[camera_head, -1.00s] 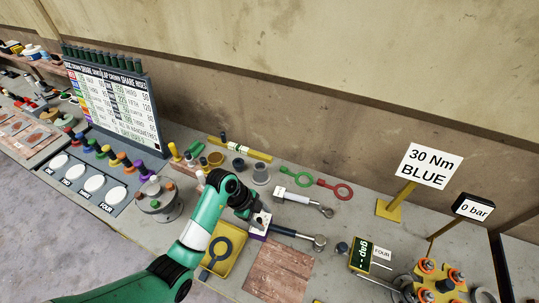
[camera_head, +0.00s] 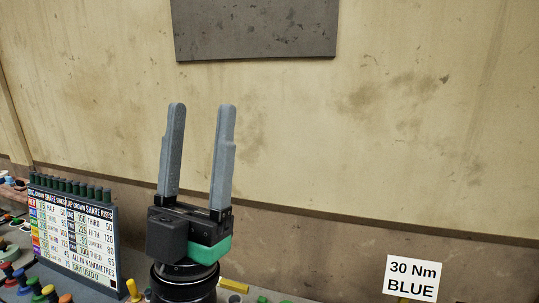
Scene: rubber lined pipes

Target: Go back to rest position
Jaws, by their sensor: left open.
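My left gripper (camera_head: 197,150) stands upright in the lower middle-left of the head view. Its two long grey fingers point up and are spread apart, with nothing between them. The wall shows through the gap. The gripper is raised in front of the wall, above the bench items. My right gripper is not in this view.
A score board (camera_head: 75,232) with coloured rows stands at the lower left, with several coloured pegs (camera_head: 38,288) below it. A white sign (camera_head: 413,278) reading "30 Nm BLUE" is at the lower right. A dark panel (camera_head: 255,28) is on the wall (camera_head: 400,130). Most of the bench is out of view.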

